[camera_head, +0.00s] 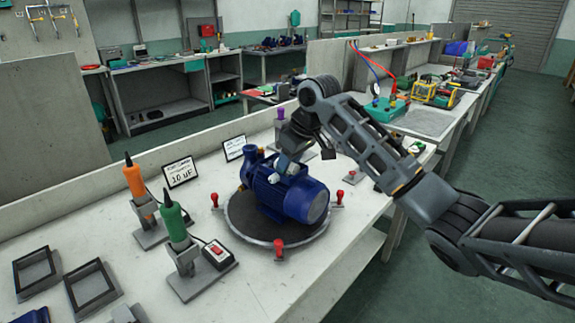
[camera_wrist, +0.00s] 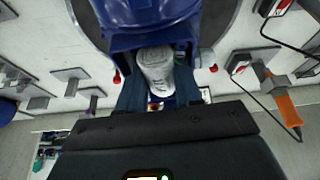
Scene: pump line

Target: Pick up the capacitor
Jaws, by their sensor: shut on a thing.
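The capacitor (camera_wrist: 156,68) is a pale grey cylinder with printing, seen in the wrist view at the opening of the pump's blue housing. My gripper (camera_wrist: 157,90) is shut on it, one dark blue finger on each side. Whether the capacitor's far end is still inside the housing cannot be told. The blue pump (camera_head: 290,190) stands on a round dark turntable (camera_head: 238,218) on the bench. In the head view my gripper (camera_head: 287,158) is at the top of the pump, and my wrist partly hides that spot.
An orange-handled tool (camera_head: 135,180) and a green-handled tool (camera_head: 174,220) stand in holders at left. A sign reading 10 uF (camera_head: 181,172) stands behind them. Red-knobbed clamps (camera_head: 278,245) ring the turntable. Empty black frames (camera_head: 92,287) lie at front left.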

